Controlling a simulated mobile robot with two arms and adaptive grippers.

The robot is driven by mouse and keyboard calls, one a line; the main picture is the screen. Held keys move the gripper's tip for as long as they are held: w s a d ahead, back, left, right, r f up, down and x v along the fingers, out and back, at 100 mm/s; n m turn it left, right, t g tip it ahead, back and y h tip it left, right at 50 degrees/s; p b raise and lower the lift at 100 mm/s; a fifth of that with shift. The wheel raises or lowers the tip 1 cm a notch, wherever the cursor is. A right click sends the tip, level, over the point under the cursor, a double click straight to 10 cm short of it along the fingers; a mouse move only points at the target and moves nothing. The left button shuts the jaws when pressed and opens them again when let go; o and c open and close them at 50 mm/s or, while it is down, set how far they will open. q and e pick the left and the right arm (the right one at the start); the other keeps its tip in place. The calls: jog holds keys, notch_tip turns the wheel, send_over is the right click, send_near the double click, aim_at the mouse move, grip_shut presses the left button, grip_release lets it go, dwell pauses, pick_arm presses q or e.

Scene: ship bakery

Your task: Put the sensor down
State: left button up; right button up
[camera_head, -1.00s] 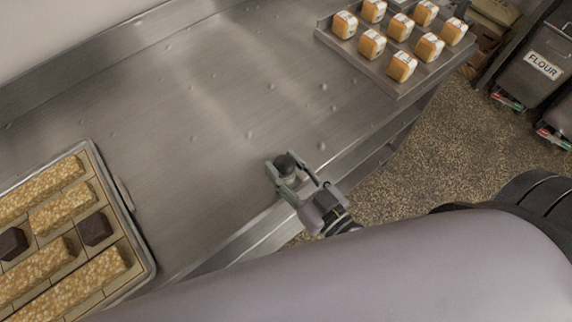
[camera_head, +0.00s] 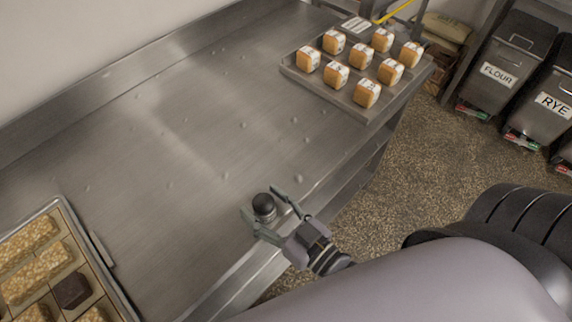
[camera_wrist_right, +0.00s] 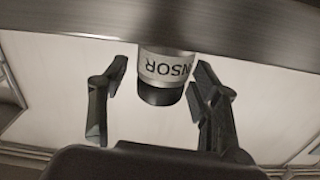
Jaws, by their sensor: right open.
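The sensor (camera_head: 264,207) is a small cylinder with a black top, standing on the steel counter near its front edge. In the right wrist view the sensor (camera_wrist_right: 165,72) shows a pale label with dark letters and appears upside down. My right gripper (camera_head: 263,200) is open, with its two fingers apart on either side of the sensor. In the right wrist view gaps show between the sensor and both fingers of the right gripper (camera_wrist_right: 155,95). My left gripper is not in view.
The steel counter (camera_head: 170,150) is mostly bare, with small droplets. A tray (camera_head: 300,80) of small wrapped loaves stands at the far right. A divided tray (camera_head: 95,262) of bars and dark pieces lies at left. Bins marked flour (camera_head: 495,75) and rye (camera_head: 545,100) stand on the floor.

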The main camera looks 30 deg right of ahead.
jog(key=shift+s+r, duration=0.1)
jog(key=p+v, duration=0.1)
jog(key=v, duration=1.1)
jog(key=s+d+f+g+h, duration=0.1)
jog(key=s+d+f+g, duration=0.1)
jog(key=f, duration=1.2)
jog(key=s+d+f+g+h, duration=0.2)
jog(key=f+g, duration=0.3)
jog(key=f, duration=0.9)
jog(key=s+d+f+g+h, duration=0.1)
jog(key=s+d+f+g, duration=0.1)
jog(key=f, duration=1.3)
jog(key=shift+s+d+g+h, duration=0.4)
jog(key=shift+s+g, duration=0.05)
jog(key=shift+g, duration=0.55)
jog(key=shift+o, duration=0.3)
jog(key=s+d+f+g+h, duration=0.1)
jog(key=s+d+f+g, duration=0.1)
jog(key=s+f+g, duration=0.2)
notch_tip(320, 180, down, 4)
jog(key=s, duration=0.3)
jog(key=shift+d+m+g, duration=0.2)
jog(key=shift+m+g, duration=0.1)
jog(key=shift+o, duration=0.5)
jog(key=shift+s+d+f, duration=0.1)
jog(key=shift+s+f, duration=0.1)
jog(key=shift+s, duration=0.1)
